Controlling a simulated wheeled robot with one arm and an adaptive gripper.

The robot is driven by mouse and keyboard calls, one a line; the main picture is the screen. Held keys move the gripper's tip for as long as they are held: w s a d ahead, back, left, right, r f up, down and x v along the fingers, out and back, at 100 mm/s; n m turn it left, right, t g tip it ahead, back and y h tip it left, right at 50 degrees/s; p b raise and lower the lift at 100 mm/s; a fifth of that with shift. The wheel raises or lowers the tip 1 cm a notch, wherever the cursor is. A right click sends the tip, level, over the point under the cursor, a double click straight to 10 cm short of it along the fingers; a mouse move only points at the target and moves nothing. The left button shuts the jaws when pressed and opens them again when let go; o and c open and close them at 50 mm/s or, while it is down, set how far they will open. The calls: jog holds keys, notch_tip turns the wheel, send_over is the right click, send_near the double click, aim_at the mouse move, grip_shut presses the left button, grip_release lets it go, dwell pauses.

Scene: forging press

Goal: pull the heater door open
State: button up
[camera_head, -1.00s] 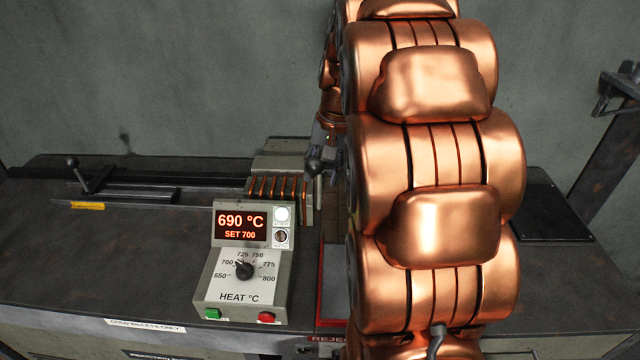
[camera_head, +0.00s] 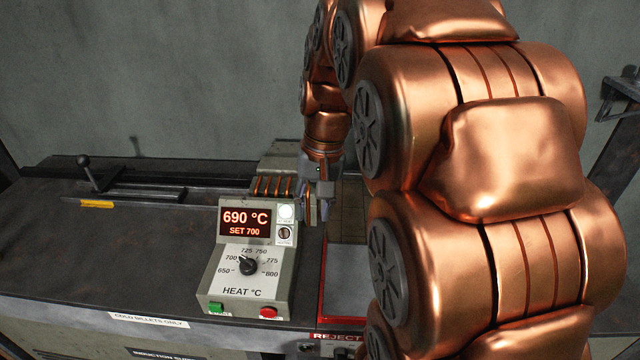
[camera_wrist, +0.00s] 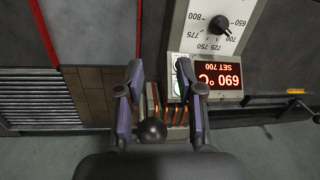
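The heater (camera_head: 277,160) is a grey block with several copper coil turns (camera_head: 272,186), behind the control box. Its coils also show in the wrist view (camera_wrist: 172,115). A dark ball knob (camera_wrist: 151,131), apparently the door handle, lies between the bases of my gripper's fingers in the wrist view. I cannot tell whether they touch it. The door panel itself is not clear to see. My gripper (camera_wrist: 160,72) is open, with its fingers apart on either side of the knob. In the head view my gripper (camera_head: 318,205) is at the heater's right end and hides the knob.
The control box (camera_head: 240,270) stands in front of the heater, close to my gripper, and reads 690 °C, set 700. A red-edged reject tray (camera_head: 345,285) is to the right. A lever slide (camera_head: 125,190) is at the left. The bench's left front is clear.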

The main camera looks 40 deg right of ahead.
notch_tip(320, 180, down, 4)
jog(key=w+a+n+g, duration=0.1)
jog(key=w+a, duration=0.1)
jog(key=s+a+f+n+b, duration=0.1)
jog(key=s+a+f, duration=0.1)
jog(key=s, duration=0.3)
jog(key=s+a+f+n+g+b, duration=0.1)
jog(key=s+a+f+n, duration=0.1)
jog(key=s+a+f, duration=0.1)
jog(key=shift+s+a+h+b, duration=0.4)
jog(key=shift+s+a, duration=0.25)
jog(key=shift+s, duration=0.45)
